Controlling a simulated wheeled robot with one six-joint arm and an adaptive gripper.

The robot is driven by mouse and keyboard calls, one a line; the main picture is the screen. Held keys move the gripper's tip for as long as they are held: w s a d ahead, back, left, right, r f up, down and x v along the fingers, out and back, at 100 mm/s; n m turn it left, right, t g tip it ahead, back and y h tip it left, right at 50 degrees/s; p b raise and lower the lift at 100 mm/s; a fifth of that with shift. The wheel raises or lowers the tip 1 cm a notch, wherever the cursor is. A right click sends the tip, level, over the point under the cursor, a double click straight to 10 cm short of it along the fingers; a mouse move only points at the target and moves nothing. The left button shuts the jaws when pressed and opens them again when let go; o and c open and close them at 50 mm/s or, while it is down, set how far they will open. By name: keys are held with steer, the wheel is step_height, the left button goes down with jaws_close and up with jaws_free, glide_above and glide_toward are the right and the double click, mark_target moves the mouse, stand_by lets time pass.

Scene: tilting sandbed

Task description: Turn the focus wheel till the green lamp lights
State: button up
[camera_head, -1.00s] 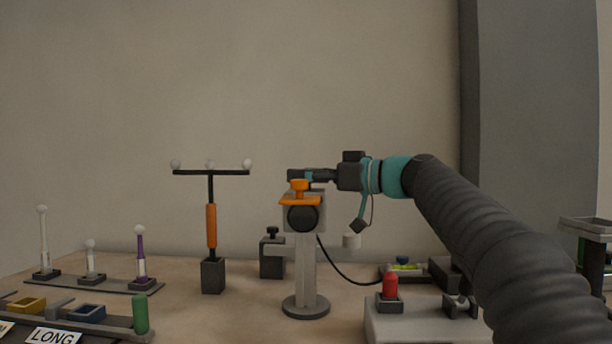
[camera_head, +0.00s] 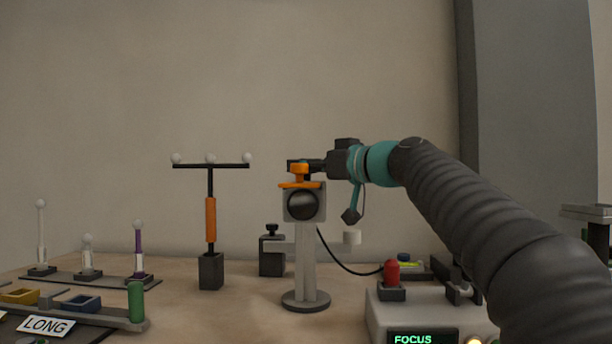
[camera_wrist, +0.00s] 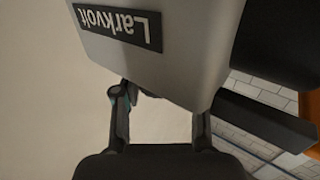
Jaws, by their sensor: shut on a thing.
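The grey camera head (camera_head: 319,201) with a dark round lens stands on a post. The orange focus wheel (camera_head: 300,185), with a raised grip, sits on its top. My gripper (camera_head: 302,164) reaches in from the right at the height of that grip and is shut on it; the contact is partly hidden. In the wrist view the grey housing (camera_wrist: 180,65), labelled "Larkvolt", covers the fingertips and the wheel. A console display (camera_head: 420,339) reads FOCUS in green. A pale yellowish lamp (camera_head: 474,342) beside it is cut by the lower edge; I see no lit green lamp.
A dark T-stand (camera_head: 211,215) with an orange grip and white balls stands left of the post. A red knob (camera_head: 392,274) rises from the console (camera_head: 378,319). A black cable (camera_head: 350,278) runs behind the post. Several ball-topped pegs stand at far left.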

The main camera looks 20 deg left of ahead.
steer(key=o, duration=1.2)
steer(key=shift+c, duration=0.2)
steer(key=v, duration=1.2)
